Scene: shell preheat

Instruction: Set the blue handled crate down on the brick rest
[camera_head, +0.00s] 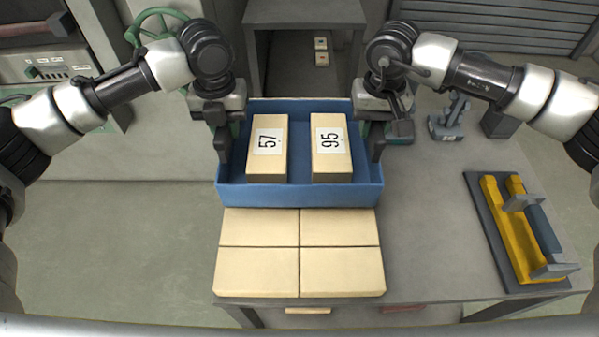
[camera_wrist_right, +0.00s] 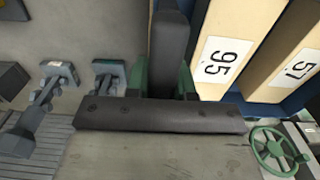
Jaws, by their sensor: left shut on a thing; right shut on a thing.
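The blue crate (camera_head: 300,195) is level in the middle of the head view and carries two cream bricks labelled 57 (camera_head: 267,165) and 95 (camera_head: 332,165). My left gripper (camera_head: 222,145) is shut on its left handle. My right gripper (camera_head: 376,142) is shut on its right handle; green handle parts (camera_wrist_right: 187,80) show beside the dark finger in the right wrist view. The brick rest (camera_head: 300,250), several pale slabs laid flat, appears just below the crate's front wall. The crate hides its back edge. I cannot tell how high the crate is above it.
The grey table (camera_head: 430,250) has a yellow-barred fixture (camera_head: 520,230) at right and grey clamp-like tools (camera_head: 450,118) behind it. An open grey chamber (camera_head: 305,50) with small blocks inside stands behind the crate. Table space right of the rest is clear.

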